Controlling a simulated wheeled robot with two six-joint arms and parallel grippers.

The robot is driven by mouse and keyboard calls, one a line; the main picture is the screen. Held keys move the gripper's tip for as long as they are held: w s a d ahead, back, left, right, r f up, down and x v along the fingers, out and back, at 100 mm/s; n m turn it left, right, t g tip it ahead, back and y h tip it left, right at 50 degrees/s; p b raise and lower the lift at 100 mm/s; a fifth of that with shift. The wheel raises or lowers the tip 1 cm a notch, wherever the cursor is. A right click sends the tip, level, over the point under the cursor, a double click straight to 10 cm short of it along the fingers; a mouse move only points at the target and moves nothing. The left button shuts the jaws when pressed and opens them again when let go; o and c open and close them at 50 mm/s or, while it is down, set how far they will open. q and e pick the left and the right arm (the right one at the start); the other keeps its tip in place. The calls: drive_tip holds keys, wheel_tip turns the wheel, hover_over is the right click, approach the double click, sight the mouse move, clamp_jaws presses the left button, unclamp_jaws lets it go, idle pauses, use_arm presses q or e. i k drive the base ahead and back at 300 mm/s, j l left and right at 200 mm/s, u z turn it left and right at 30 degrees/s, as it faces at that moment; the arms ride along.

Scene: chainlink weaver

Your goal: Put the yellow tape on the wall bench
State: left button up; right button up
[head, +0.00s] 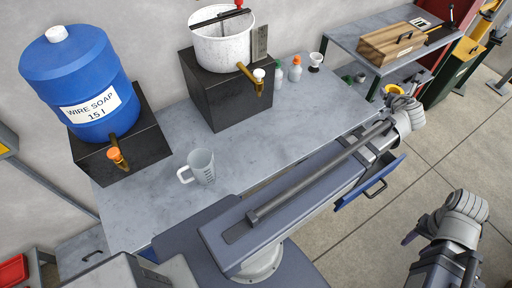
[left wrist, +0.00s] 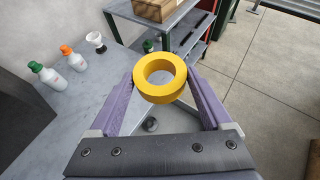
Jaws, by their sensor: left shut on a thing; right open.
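The yellow tape (left wrist: 160,96) is a thick ring, held between the purple fingertips of my left gripper (left wrist: 163,74). In the head view the tape (head: 393,88) shows small beyond my left wrist, which hides most of that gripper. The tape is near the right end of a long grey bench (head: 150,208) along the wall, which I take as the wall bench; I cannot tell how high the tape is above it. My right gripper (head: 411,238) is at the lower right, open, mostly hidden by its wrist, with the floor beyond it.
A blue wire soap barrel (head: 78,75), a white bucket (head: 222,45) and a measuring jug (head: 201,166) stand on the left and middle. Small bottles (head: 295,70) stand near the back. A wooden box (head: 390,45) sits on another table. A blue drawer (head: 368,186) sticks out.

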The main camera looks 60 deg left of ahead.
sight(325, 111)
drive_tip(key=i+l+u, duration=0.3)
drive_tip(key=i+l, duration=0.2)
drive_tip(key=l, duration=0.15)
drive_tip(key=i+l+u, duration=0.15)
drive_tip(key=l, duration=0.25)
drive_tip(key=i+l+u, duration=0.45)
drive_tip(key=i+l, duration=0.3)
drive_tip(key=l, duration=0.1)
